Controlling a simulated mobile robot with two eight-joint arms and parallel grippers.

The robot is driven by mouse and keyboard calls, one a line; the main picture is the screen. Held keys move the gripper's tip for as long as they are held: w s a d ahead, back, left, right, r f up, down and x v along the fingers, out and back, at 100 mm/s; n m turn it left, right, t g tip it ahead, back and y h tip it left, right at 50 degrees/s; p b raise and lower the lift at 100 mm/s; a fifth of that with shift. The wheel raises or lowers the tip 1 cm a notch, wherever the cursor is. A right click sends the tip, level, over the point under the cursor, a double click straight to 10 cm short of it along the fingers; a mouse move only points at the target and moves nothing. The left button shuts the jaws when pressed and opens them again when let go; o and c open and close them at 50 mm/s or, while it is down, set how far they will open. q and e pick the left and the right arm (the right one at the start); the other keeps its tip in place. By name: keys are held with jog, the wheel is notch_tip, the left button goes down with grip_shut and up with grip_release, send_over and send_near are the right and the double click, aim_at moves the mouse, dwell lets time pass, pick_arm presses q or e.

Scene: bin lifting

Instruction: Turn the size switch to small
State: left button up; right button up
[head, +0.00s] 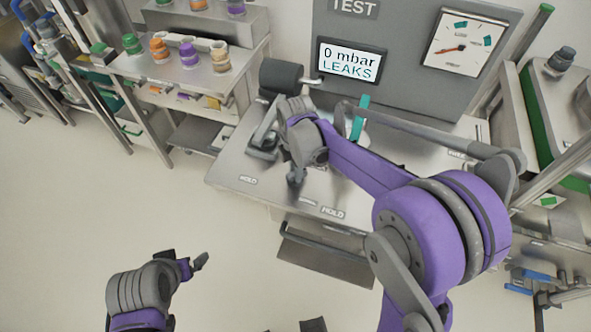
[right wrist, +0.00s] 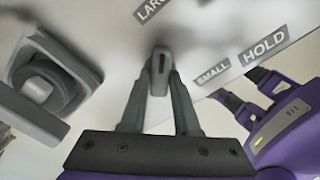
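The size switch is a small grey lever (right wrist: 159,66) with a dark slot, on the bench top between a partly visible LARGE label and a SMALL label (right wrist: 212,74). It stands nearer the middle of the right wrist view, left of SMALL. My right gripper (right wrist: 160,78) has a finger on each side of the lever and looks shut on it. In the head view my right gripper (head: 296,178) points down at the bench, and the switch is too hidden to make out. My left gripper (head: 188,258) is empty and open, low in front of the bench; its fingers also show in the right wrist view (right wrist: 250,88).
The leak-test bench (head: 235,170) carries a screen (head: 350,62) reading 0 mbar LEAKS and a dial (head: 463,44). A square grey fixture (right wrist: 45,80) lies left of the switch. A shelf (head: 150,70) with coloured parts stands at left. The floor in front is clear.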

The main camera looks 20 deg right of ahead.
grip_shut()
pick_arm(q)
jog(key=shift+f, duration=0.2)
pick_arm(e)
jog(key=shift+m, duration=0.4)
jog(key=m+b, duration=0.1)
jog(key=m, duration=0.1)
jog(key=shift+m, duration=0.4)
jog(key=m+b, duration=0.1)
jog(key=m, duration=0.3)
jog(key=shift+m, duration=0.3)
jog(key=m, duration=0.5)
jog(key=shift+b, duration=0.4)
pick_arm(q)
jog(key=f, duration=0.2)
jog(key=s+f, duration=0.1)
jog(key=f, duration=0.1)
jog(key=shift+s, duration=0.2)
pick_arm(e)
jog(key=m, duration=0.4)
jog(key=shift+m, duration=0.3)
